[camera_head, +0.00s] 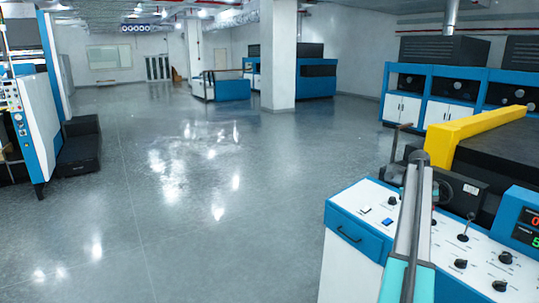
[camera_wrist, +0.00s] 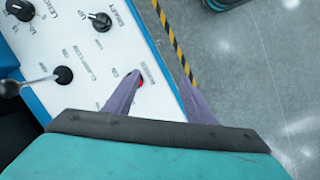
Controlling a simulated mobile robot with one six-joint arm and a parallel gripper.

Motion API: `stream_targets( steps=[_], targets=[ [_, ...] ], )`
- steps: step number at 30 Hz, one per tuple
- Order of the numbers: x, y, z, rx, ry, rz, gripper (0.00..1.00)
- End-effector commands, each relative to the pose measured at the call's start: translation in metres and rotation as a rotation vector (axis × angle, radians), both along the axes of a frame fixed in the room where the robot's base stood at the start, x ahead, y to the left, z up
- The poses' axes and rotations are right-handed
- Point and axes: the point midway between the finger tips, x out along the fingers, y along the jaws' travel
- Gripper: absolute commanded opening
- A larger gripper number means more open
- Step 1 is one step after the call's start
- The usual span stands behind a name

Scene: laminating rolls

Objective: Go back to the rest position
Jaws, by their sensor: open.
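In the wrist view my gripper (camera_wrist: 162,80) shows two grey-purple fingers spread apart with nothing between them. It is over the right edge of a white control panel (camera_wrist: 112,58). The left fingertip overlaps a small red button (camera_wrist: 141,82) in the picture; I cannot tell whether they touch. The right finger lies over the yellow-black striped edge (camera_wrist: 176,45). In the head view my arm reaches across the console (camera_head: 350,208) at lower right; my gripper cannot be made out there.
The panel carries black knobs (camera_wrist: 100,21) and a lever (camera_wrist: 63,75). A yellow bar (camera_head: 485,125) and a dark machine stand behind the console. A white pillar (camera_head: 280,60) stands farther back. The grey floor (camera_head: 190,200) left of the console is wide and clear.

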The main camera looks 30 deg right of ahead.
Motion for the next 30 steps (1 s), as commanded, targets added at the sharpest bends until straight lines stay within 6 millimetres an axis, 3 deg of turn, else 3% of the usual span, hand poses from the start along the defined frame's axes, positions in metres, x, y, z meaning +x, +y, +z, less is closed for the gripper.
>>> stream_targets(
  steps=[1, 6, 15, 23, 30],
  targets=[
    [0.017, 0.016, -0.018, 0.017, 0.011, 0.027, 0.50],
    [0.061, 0.067, -0.071, 0.066, 0.046, 0.106, 0.50],
    [0.115, 0.172, -0.164, 0.148, 0.111, 0.245, 0.50],
    [0.137, 0.272, -0.244, 0.204, 0.167, 0.362, 0.50],
    [0.136, 0.369, -0.314, 0.245, 0.220, 0.462, 0.50]
  ],
)
